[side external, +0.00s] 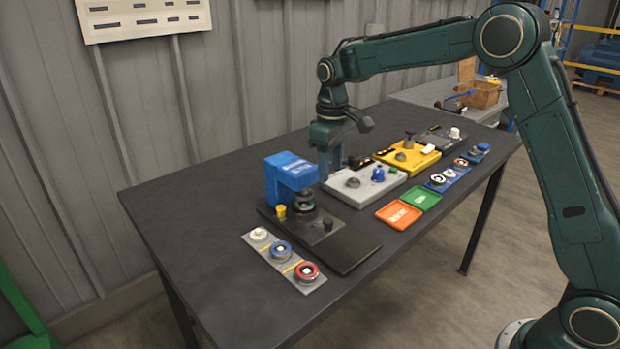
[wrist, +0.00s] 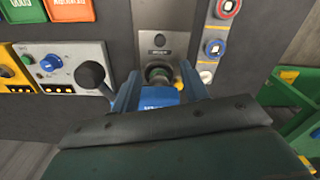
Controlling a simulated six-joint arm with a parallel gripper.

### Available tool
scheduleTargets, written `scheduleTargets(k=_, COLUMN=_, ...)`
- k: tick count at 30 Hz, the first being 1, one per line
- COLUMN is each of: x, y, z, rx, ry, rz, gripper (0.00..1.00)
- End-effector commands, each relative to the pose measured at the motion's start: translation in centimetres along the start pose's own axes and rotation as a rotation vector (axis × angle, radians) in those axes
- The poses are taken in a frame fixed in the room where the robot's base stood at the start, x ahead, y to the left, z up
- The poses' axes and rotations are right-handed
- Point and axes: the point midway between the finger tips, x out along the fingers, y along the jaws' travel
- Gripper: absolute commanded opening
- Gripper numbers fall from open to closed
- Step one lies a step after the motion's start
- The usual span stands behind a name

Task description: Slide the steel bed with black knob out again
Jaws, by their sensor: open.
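The steel bed (side external: 318,236) lies on the black base of the blue press (side external: 285,178), its rear part under the press head. My gripper (side external: 330,172) is open and empty, pointing down near the press head, higher than the bed and apart from the knob. In the wrist view its blue fingers (wrist: 160,72) stand either side of the head's front.
A grey panel (side external: 352,196) with knobs stands right of the press, with a yellow panel (side external: 408,158) beyond. Orange (side external: 398,215) and green (side external: 420,198) trays lie in front. A strip with white, blue and red round parts (side external: 282,258) lies left. The table's left end is clear.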

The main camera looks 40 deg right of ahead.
Motion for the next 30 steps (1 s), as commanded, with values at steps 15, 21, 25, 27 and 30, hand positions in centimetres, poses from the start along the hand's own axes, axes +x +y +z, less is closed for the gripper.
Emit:
scheduleTargets(k=15, x=1.6, y=0.0, z=-0.1, rx=-0.001, ry=-0.003, rz=-0.001, gripper=0.45)
scheduleTargets(k=21, x=4.1, y=0.0, z=0.0, rx=-0.001, ry=-0.005, rz=-0.001, gripper=0.45)
scheduleTargets(k=25, x=6.1, y=0.0, z=0.0, rx=-0.001, ry=-0.005, rz=-0.001, gripper=0.45)
scheduleTargets(k=27, x=7.2, y=0.0, z=-0.1, rx=-0.001, ry=-0.004, rz=-0.001, gripper=0.45)
scheduleTargets(k=30, x=8.7, y=0.0, z=0.0, rx=-0.001, ry=-0.005, rz=-0.002, gripper=0.45)
